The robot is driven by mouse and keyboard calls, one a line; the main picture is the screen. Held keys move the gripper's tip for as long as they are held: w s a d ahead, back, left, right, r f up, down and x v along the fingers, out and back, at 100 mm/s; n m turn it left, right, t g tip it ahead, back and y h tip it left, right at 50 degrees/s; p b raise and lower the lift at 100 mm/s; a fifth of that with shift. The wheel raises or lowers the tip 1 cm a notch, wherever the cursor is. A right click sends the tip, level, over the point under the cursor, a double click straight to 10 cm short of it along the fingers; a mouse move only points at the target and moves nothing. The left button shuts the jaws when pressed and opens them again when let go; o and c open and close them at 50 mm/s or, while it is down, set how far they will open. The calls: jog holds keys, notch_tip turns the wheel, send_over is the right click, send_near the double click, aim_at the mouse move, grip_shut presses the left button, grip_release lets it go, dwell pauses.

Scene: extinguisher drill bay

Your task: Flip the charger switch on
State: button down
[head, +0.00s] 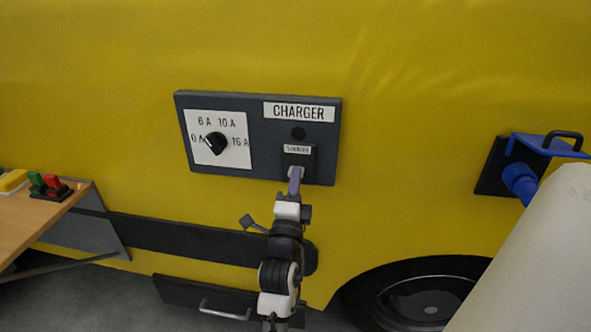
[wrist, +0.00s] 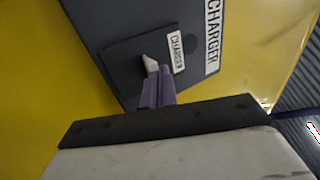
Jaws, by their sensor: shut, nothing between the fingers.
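The dark charger panel (head: 265,160) is mounted on the yellow vehicle side, with a white CHARGER label (head: 299,112) at its upper right. Below a dark round spot, the charger switch (head: 299,157) sits on a small dark plate with its own label. In the wrist view the switch's pale lever (wrist: 150,63) sticks out from the plate. My gripper (head: 295,180) is shut and empty, its purple fingers just below the switch. In the wrist view the fingertips (wrist: 155,83) are at the lever; I cannot tell whether they touch it.
A rotary dial (head: 215,144) marked in amps is on the panel's left. A blue plug and socket cover (head: 545,147) are at the right. A wooden table (head: 40,215) with coloured buttons (head: 48,186) stands at the left. A dark wheel (head: 430,295) is below.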

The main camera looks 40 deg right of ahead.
jog(key=shift+w+d, duration=0.1)
jog(key=shift+w, duration=0.05)
jog(key=shift+r, duration=0.1)
jog(key=shift+d+r+g+p, duration=0.15)
jog(key=shift+r+g+p, duration=0.25)
jog(key=shift+p, duration=0.4)
jog(key=shift+f, duration=0.25)
jog(key=shift+f+b, duration=0.1)
jog(key=shift+b, duration=0.3)
